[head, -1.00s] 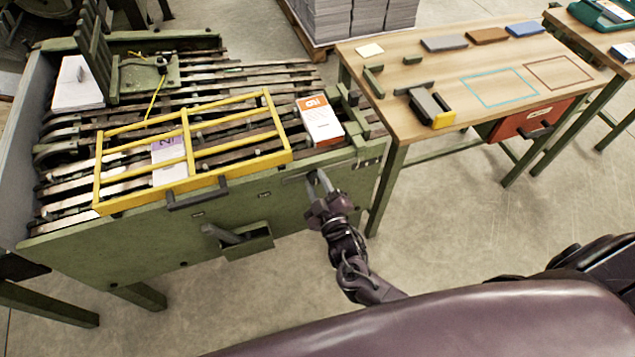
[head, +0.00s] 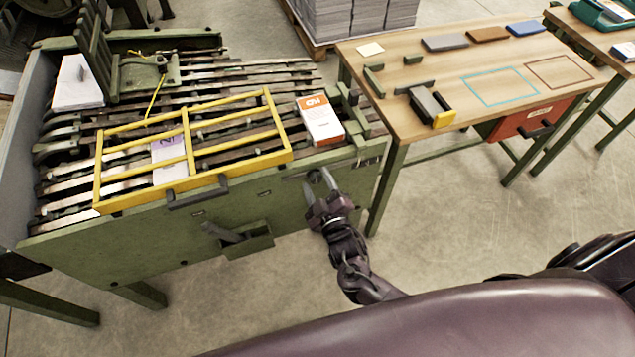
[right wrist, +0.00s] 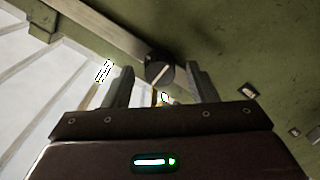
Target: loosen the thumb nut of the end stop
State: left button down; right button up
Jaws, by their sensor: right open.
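The thumb nut (right wrist: 160,68) is a dark round knob with a pale line across its face, on the green front panel. In the right wrist view it shows beyond and between my right gripper's fingers, with open space on both sides. My right gripper (head: 319,183) is open and empty at the upper right of the panel; its spread fingers show in the right wrist view (right wrist: 160,82). In the head view the fingers partly cover the nut (head: 315,176). The green end stop (head: 353,125) appears to be the fitting at the right end of the rails. My left gripper is out of view.
A yellow guard frame (head: 188,150) lies over the rails, with a white-and-orange stack (head: 320,122) right of it. A handle in a green box (head: 248,240) projects from the panel. A wooden table (head: 450,75) stands at the right. The floor before the panel is clear.

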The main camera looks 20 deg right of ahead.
jog(key=s, duration=0.7)
jog(key=shift+s, duration=0.25)
jog(key=shift+d, duration=0.15)
jog(key=s+d+f+m+g+h+p, duration=0.1)
jog(key=s+d+f+g, duration=0.3)
jog(key=f, duration=0.8)
jog(key=s+d+f+m+g, duration=0.2)
jog(key=s+f+g, duration=0.4)
jog(key=f, duration=0.5)
jog(key=s+f+m+g, duration=0.1)
jog(key=s+f+g, duration=0.1)
jog(key=s+f, duration=0.2)
jog(key=s+d+f+m+g, duration=0.1)
jog(key=s+f+g, duration=0.1)
jog(key=s, duration=0.9)
jog(key=s+f+m+g+p, duration=0.1)
jog(key=s+f+g, duration=0.2)
jog(key=s+f, duration=0.2)
jog(key=s, duration=0.3)
jog(key=shift+s+d+f, duration=0.15)
jog(key=shift+d+f, duration=0.15)
jog(key=shift+d, duration=0.05)
